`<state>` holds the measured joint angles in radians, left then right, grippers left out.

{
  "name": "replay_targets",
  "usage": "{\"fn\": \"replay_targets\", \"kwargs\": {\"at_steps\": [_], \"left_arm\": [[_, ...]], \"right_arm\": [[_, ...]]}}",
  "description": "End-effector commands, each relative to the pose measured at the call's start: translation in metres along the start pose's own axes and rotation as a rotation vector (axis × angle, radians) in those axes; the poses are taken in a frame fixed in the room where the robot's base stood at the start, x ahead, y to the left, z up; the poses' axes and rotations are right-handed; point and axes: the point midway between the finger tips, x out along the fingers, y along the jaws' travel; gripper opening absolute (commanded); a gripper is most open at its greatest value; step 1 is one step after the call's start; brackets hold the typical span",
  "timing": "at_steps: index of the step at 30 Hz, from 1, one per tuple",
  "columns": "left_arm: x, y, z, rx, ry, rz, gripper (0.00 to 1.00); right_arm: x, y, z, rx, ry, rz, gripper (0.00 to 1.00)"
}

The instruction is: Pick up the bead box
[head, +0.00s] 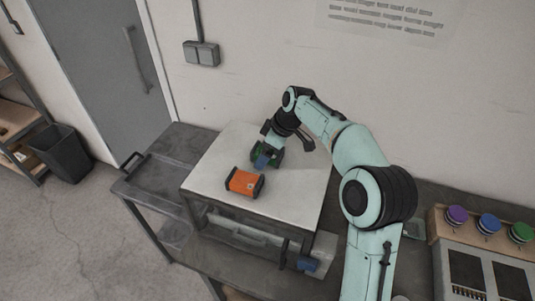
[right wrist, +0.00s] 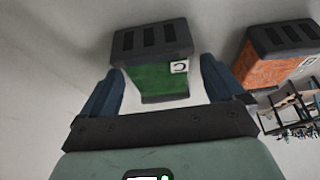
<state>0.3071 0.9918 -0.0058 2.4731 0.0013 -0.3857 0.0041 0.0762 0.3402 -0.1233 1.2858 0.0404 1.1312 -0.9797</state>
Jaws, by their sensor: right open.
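A green box with dark ends (right wrist: 160,78) lies between the two blue fingers of my right gripper (right wrist: 161,67) in the right wrist view. The fingers are open, one on each side of it, with a gap showing at least on the right. In the head view the green box (head: 277,151) is partly hidden by my right gripper (head: 264,160), on the white tabletop. An orange box with dark ends (head: 244,182) lies nearer on the same top; it also shows in the right wrist view (right wrist: 270,70). I cannot tell which one is the bead box. My left gripper is not in view.
The white tabletop (head: 215,165) is otherwise mostly clear. A grey cart (head: 150,190) stands to its left. At the right is a console with purple (head: 456,215), blue (head: 489,223) and green (head: 521,232) knobs. A wall rises close behind.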

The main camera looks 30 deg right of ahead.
Motion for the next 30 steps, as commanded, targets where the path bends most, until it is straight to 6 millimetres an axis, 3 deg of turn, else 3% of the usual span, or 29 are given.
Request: {"fn": "replay_targets", "kwargs": {"at_steps": [2, 7, 17, 25, 30], "left_arm": [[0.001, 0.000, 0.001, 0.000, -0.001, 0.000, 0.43], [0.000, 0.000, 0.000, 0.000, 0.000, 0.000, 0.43], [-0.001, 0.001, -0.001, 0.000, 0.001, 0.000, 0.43], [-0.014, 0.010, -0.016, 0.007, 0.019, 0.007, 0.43], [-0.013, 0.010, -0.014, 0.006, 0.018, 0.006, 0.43]], "right_arm": [[0.001, 0.000, 0.001, 0.000, -0.001, 0.000, 0.93], [0.001, 0.000, 0.001, 0.000, -0.001, 0.000, 0.37], [-0.003, 0.000, -0.002, -0.001, 0.000, 0.001, 0.35], [-0.051, 0.002, -0.023, -0.002, 0.006, 0.005, 0.35], [-0.078, 0.001, -0.033, -0.003, 0.003, 0.003, 0.35]]}}
